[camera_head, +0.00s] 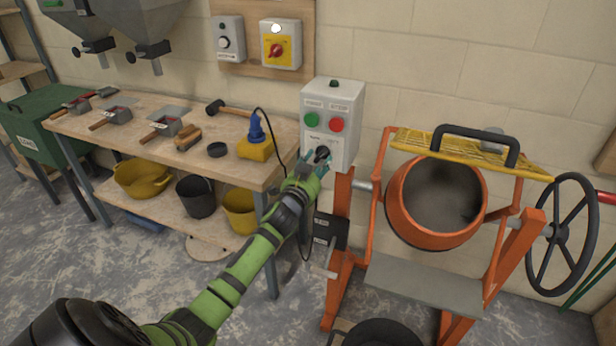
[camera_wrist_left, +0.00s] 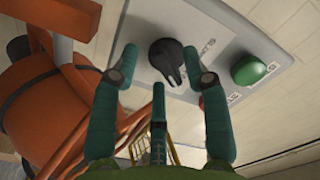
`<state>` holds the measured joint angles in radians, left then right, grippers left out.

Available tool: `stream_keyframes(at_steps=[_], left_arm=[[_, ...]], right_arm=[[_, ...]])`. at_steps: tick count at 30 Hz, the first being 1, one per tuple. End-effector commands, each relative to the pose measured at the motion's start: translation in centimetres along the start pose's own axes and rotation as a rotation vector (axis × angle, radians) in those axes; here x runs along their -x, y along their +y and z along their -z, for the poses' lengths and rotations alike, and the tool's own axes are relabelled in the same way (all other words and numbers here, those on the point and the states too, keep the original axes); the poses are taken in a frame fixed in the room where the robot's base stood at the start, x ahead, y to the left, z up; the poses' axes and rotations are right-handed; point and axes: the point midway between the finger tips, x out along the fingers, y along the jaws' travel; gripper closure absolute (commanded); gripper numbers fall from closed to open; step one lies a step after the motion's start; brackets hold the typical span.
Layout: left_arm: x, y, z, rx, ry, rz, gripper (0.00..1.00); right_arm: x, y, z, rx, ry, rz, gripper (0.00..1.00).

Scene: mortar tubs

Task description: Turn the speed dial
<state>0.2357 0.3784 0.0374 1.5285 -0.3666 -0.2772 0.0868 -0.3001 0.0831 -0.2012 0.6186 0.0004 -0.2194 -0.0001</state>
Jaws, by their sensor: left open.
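The speed dial (camera_head: 322,152) is a black knob low on the front of the grey control box (camera_head: 345,100), below a green button (camera_head: 312,120) and a red button (camera_head: 336,125). In the left wrist view the dial (camera_wrist_left: 166,54) has a pointed grip and sits between the fingertips of my open left gripper (camera_wrist_left: 160,52). The green button (camera_wrist_left: 254,69) is to its right. In the head view my left gripper (camera_head: 320,166) is at the box's lower front and partly covers the dial area. I cannot tell whether the fingers touch the dial. My right gripper is not in view.
An orange mixer (camera_head: 395,205) with a yellow grille (camera_head: 470,152) and black handwheel (camera_head: 562,235) stands right of the box. A workbench (camera_head: 150,105) with trowels, a yellow block and a blue plug is on the left. Two switch boxes hang on a wall board (camera_head: 262,72).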

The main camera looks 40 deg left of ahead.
Motion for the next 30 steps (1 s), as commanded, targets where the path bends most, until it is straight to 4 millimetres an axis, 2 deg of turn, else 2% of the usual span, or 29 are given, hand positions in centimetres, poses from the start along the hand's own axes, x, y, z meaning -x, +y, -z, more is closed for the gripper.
stream_keyframes(at_steps=[9, 15, 21, 30], left_arm=[[6.2, 0.1, -0.1, 0.001, -0.002, -0.002, 0.54], [9.5, 0.0, -0.1, -0.001, -0.001, -0.001, 0.54], [10.8, 0.0, 0.0, -0.002, -0.001, 0.0, 0.54], [10.9, -0.1, 0.0, -0.002, 0.0, 0.001, 0.54]], right_arm=[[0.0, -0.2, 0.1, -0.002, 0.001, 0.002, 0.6], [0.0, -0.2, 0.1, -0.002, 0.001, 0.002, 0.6], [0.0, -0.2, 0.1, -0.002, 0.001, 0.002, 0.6], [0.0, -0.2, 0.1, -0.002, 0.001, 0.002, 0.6]])
